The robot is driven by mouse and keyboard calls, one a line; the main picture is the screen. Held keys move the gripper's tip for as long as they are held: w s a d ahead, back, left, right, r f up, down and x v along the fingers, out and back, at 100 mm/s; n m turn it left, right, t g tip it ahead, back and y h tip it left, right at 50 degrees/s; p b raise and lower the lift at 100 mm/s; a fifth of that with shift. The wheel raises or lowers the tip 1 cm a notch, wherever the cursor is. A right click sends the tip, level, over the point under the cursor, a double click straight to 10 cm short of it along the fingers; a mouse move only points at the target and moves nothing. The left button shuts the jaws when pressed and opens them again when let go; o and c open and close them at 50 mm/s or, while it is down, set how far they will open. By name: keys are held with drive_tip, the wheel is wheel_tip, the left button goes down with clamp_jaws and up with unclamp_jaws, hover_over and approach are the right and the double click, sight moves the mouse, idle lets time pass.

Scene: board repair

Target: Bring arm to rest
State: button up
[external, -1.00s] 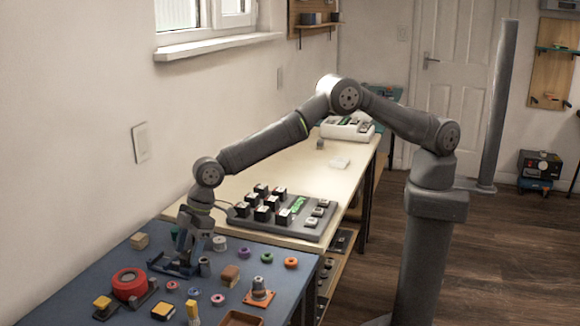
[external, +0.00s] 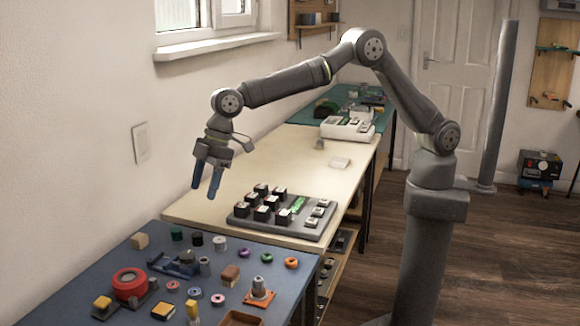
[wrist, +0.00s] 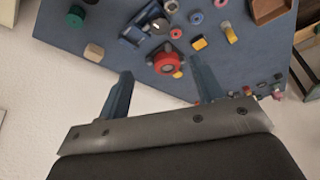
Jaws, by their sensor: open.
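My gripper (external: 206,180) is open and empty, with two blue fingers pointing down. In the external view it hangs in the air near the wall, above the left side of the tables. In the wrist view my gripper's fingers (wrist: 163,90) are spread apart, with nothing between them but pale background and the edge of the blue table (wrist: 97,26). The blue table also shows in the external view (external: 75,283).
The blue table holds a red roll (external: 130,284), several spools, blocks and a blue holder (external: 175,265). On the cream table (external: 250,165) are a grey board with several black blocks (external: 240,222) and a white tray (external: 347,130). A wall is close on the left.

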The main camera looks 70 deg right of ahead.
drive_tip(key=shift+w+a+f+m+h, duration=0.1)
drive_tip(key=shift+a+f+m+h, duration=0.3)
drive_tip(key=shift+a+m, duration=0.45)
drive_tip(key=shift+w+a+f+m+h, duration=0.1)
drive_tip(key=shift+a+f+m+h, duration=0.1)
drive_tip(key=shift+a+f+m, duration=0.6)
drive_tip(key=shift+w+a+f+m+h, duration=0.15)
drive_tip(key=shift+a+m+h, duration=0.3)
drive_tip(key=shift+m, duration=0.7)
drive_tip(key=shift+s+a, duration=0.1)
